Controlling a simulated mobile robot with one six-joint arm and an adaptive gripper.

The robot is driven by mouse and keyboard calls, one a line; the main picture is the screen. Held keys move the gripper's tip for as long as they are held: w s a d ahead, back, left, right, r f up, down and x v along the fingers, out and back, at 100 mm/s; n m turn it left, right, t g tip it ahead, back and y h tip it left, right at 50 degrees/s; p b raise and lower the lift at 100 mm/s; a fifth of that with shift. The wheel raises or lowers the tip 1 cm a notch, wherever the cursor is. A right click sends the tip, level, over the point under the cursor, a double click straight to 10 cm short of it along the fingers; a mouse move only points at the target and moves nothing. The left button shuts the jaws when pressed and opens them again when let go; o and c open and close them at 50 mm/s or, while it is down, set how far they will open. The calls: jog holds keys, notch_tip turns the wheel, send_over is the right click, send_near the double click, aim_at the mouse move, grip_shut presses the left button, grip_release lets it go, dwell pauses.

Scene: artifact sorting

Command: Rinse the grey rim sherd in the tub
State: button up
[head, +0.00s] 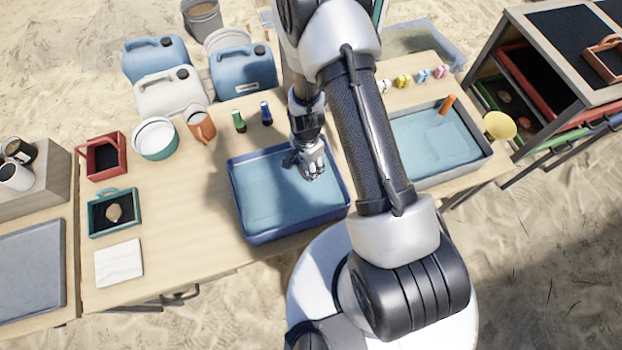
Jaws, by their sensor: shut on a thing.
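My gripper (312,174) points down into the blue tub (240,205), over its upper right part. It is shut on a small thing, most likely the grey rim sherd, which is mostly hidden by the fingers. The tub holds blue water. The fingertips are at or near the water surface; I cannot tell how deep they reach. The gripper's shadow falls in the tub beside it.
A grey tub (485,162) with water stands right, behind my arm. Green (239,121) and blue (266,113) bottles stand behind the blue tub. To the left are a teal tray (91,220) holding a tan piece, a red tray (81,160) and a white cloth (119,262).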

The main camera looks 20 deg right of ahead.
aim_at(307, 168)
jog(key=shift+r+p, duration=1.8)
jog(key=shift+r, duration=1.2)
jog(key=shift+r, duration=0.1)
notch_tip(307, 168, up, 5)
jog(key=p, duration=0.3)
